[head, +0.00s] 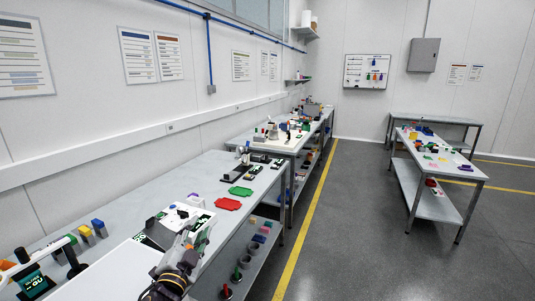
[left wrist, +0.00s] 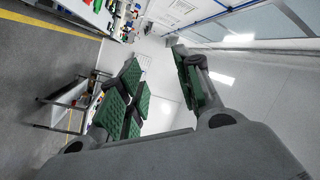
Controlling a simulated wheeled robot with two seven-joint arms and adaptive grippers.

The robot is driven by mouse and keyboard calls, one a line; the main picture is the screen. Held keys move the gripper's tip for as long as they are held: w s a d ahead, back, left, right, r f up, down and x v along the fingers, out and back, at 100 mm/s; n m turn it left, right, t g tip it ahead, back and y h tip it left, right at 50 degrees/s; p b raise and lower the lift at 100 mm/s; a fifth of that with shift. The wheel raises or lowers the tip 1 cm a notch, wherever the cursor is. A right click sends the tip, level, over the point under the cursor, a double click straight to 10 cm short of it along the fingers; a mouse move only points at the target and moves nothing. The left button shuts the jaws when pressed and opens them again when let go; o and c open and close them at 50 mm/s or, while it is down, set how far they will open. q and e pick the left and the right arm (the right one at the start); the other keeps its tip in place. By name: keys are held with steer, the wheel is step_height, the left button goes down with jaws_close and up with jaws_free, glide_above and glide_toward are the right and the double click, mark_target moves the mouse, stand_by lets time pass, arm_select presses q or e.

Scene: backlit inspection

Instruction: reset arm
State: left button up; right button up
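My left gripper (head: 196,236) shows at the bottom of the head view, over the near part of the long left bench (head: 125,215). In the left wrist view my left gripper (left wrist: 158,88) has its green-padded fingers spread apart. Nothing is seen between them. The wrist view is turned on its side, with the wall and window at the right. My right gripper is in neither view.
A red tray (head: 228,204) and a green tray (head: 241,191) lie on the bench beyond my gripper. Several coloured blocks (head: 85,235) stand at its left. A second table (head: 440,155) stands at the right. The grey floor (head: 350,215) between is clear.

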arm_select(q)
steer(key=s+a+f+n+g+y, duration=0.25)
steer(key=s+f+g, duration=0.2)
steer(key=f, duration=0.45)
steer(key=s+a+f+n+g+y, duration=0.1)
steer(key=s+a+f+n+g, duration=0.1)
steer(key=s+f+n+g, duration=0.45)
steer(key=s+d+f+g+h, duration=0.2)
steer(key=s+f+g, duration=0.3)
steer(key=s+f, duration=0.95)
steer(key=f, duration=1.4)
steer(key=s+f, duration=0.2)
steer(key=f, duration=1.3)
steer(key=s+a+f+g, duration=0.1)
steer(key=s+a+f, duration=0.2)
steer(key=s+f, duration=0.7)
steer(key=s+a+f+g, duration=0.1)
steer(key=s+a+f, duration=0.2)
steer(key=s+f, duration=0.7)
steer(key=shift+s+a+f+m, duration=0.15)
steer(key=shift+s+f+m, duration=0.25)
steer(key=shift+s, duration=0.45)
